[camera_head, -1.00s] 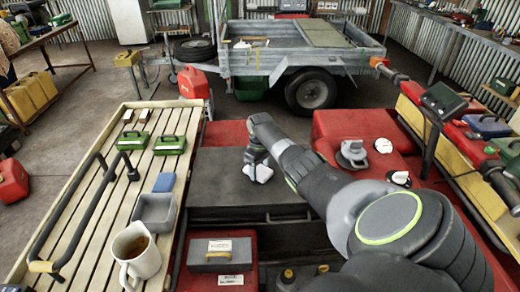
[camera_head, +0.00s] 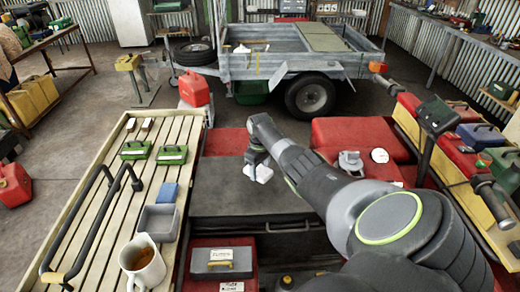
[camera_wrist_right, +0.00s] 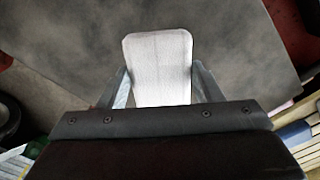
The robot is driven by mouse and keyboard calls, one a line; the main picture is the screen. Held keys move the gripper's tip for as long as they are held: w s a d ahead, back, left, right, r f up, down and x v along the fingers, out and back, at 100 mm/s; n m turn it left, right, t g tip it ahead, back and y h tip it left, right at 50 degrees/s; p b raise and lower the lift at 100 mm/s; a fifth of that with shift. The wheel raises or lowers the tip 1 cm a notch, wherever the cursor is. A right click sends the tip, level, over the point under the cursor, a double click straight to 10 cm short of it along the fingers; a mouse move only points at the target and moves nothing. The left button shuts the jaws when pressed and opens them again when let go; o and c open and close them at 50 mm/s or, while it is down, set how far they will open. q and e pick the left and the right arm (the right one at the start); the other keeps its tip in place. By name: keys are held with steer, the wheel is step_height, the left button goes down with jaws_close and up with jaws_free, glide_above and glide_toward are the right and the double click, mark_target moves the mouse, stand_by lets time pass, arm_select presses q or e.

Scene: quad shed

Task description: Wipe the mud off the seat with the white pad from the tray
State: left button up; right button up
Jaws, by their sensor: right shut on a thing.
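The white pad (camera_head: 258,173) is held in my right gripper (camera_head: 256,162) over the far part of the dark grey seat (camera_head: 235,195). In the right wrist view the pad (camera_wrist_right: 160,65) sits between the two fingers, its flat end pointing at the seat surface (camera_wrist_right: 70,50). The pad looks at or very near the seat; I cannot tell for sure if it touches. The seat looks mottled in the wrist view, and no distinct mud patch can be made out. The grey tray (camera_head: 158,222) on the slatted bench looks empty. My left gripper is not in view.
A grey box (camera_head: 221,263) lies in front of the seat. Red bodywork (camera_head: 350,133) lies beyond my right arm.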

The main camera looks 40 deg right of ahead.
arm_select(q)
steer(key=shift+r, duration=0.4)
arm_select(e)
steer(key=shift+r, duration=0.35)
step_height(320, 180, up, 3)
steer(key=p, duration=0.3)
steer(key=shift+r, duration=0.1)
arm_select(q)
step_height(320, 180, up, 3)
